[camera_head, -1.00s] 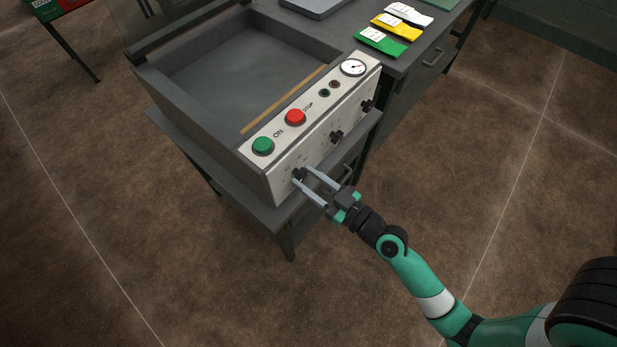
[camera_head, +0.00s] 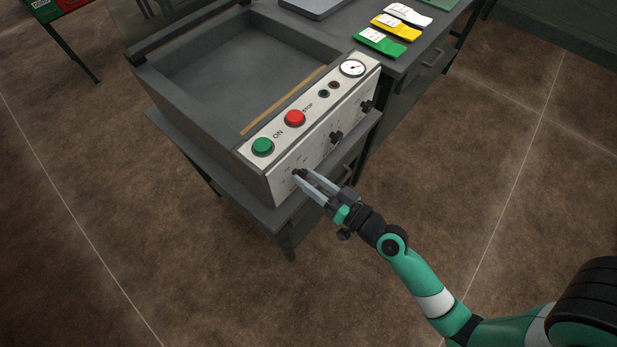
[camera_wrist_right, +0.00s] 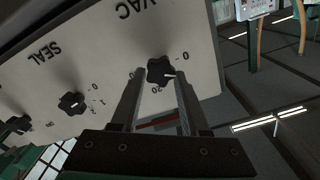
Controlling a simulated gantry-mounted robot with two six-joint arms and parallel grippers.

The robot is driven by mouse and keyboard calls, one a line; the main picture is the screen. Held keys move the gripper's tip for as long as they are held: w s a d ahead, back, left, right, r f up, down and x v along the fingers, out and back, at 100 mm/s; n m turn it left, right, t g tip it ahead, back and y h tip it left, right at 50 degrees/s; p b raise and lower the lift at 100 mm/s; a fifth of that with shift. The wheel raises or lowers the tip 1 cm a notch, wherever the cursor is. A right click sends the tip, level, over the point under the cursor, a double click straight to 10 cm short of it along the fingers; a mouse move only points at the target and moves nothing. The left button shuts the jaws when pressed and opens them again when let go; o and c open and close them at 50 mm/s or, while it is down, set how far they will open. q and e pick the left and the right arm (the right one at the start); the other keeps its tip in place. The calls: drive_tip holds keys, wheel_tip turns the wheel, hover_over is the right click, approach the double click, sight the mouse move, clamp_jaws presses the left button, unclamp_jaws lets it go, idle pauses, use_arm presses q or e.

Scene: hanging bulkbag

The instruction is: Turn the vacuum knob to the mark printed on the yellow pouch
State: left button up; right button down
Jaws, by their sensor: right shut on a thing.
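The black vacuum knob (camera_head: 297,173) is the leftmost knob on the machine's white front panel. In the wrist view the knob (camera_wrist_right: 160,70) sits under the upside-down letters VAC, and a pale pointer line on it points to the right of that picture. Printed numbers around it are partly hidden by the fingers. My right gripper (camera_head: 301,175) is shut on this knob; in the wrist view its fingers (camera_wrist_right: 160,82) stand on either side of it. The yellow pouch (camera_head: 394,26) lies on the counter between two others; its white label is too small to read. My left gripper is out of view.
The panel also holds a green ON button (camera_head: 263,146), a red STOP button (camera_head: 295,118), a gauge (camera_head: 353,68), and two more knobs, the middle one (camera_head: 336,137) and the right one (camera_head: 367,106). A green pouch (camera_head: 380,42) and a white pouch (camera_head: 408,14) flank the yellow one.

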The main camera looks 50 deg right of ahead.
drive_tip(key=m, duration=0.6)
drive_tip(key=shift+d+p, duration=0.15)
drive_tip(key=shift+p, duration=0.15)
drive_tip(key=shift+m, duration=0.3)
drive_tip(key=shift+c, duration=2)
unclamp_jaws()
drive_tip(key=shift+f, duration=0.1)
drive_tip(key=s+b, duration=0.4)
drive_tip(key=s, duration=0.7)
drive_tip(key=shift+s+a, duration=0.2)
drive_tip(key=shift+s, duration=0.15)
